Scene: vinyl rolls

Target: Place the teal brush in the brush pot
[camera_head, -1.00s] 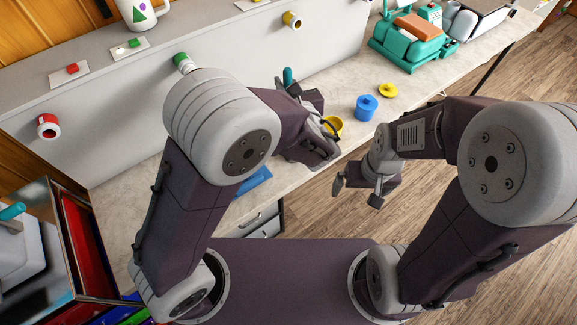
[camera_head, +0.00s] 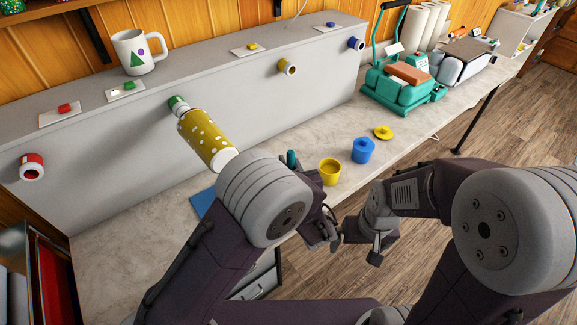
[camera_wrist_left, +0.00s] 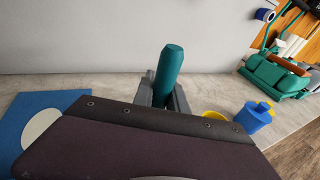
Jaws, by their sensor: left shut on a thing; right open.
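The teal brush (camera_wrist_left: 168,72) stands nearly upright in the left wrist view, its rounded end up. My left gripper (camera_wrist_left: 165,94) is shut on it above the counter. In the head view, only a bit of the teal brush (camera_head: 291,157) shows beside my left arm, which hides most of that gripper. An open yellow cup (camera_head: 329,172) stands just right of the brush, apart from it. A blue lidded pot (camera_head: 363,150) stands further right. I cannot tell which vessel is the brush pot. My right gripper (camera_head: 357,248) is open and empty in front of the counter.
A yellow lid (camera_head: 383,132) lies behind the blue pot. A teal machine (camera_head: 400,84) stands at the back right. A spotted yellow roll (camera_head: 206,138) sticks out from the panel (camera_head: 110,155). A white mug (camera_head: 137,52) stands on the ledge. A blue mat (camera_head: 202,204) lies left.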

